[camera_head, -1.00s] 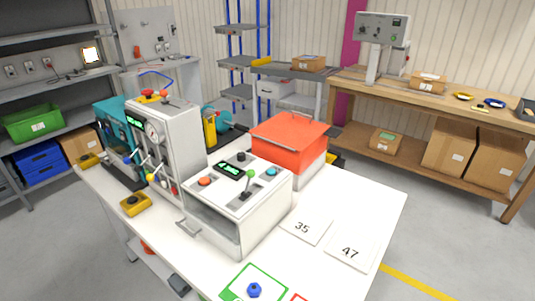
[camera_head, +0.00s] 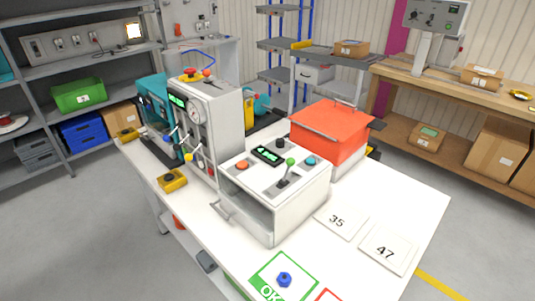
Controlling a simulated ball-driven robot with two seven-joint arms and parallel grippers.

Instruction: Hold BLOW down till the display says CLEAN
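A white box machine (camera_head: 275,190) stands on the white table. Its top carries a small dark display (camera_head: 267,155) with green characters too small to read. Around the display are an orange button (camera_head: 241,165), a black knob (camera_head: 281,143), a blue button (camera_head: 310,160) and a green-tipped lever (camera_head: 290,162). A taller grey-white machine (camera_head: 212,120) with a gauge and another green-lit display (camera_head: 178,100) stands to its left. I cannot read any BLOW label, so I cannot tell which control it is. Neither gripper is in view.
A red-lidded box (camera_head: 330,132) stands behind the white machine. Cards marked 35 (camera_head: 340,220) and 47 (camera_head: 387,249) lie on the table's right. A green-framed OK mat (camera_head: 262,281) with a blue knobbed piece (camera_head: 284,279) is at the front. A yellow-and-black button box (camera_head: 172,180) sits at the left edge.

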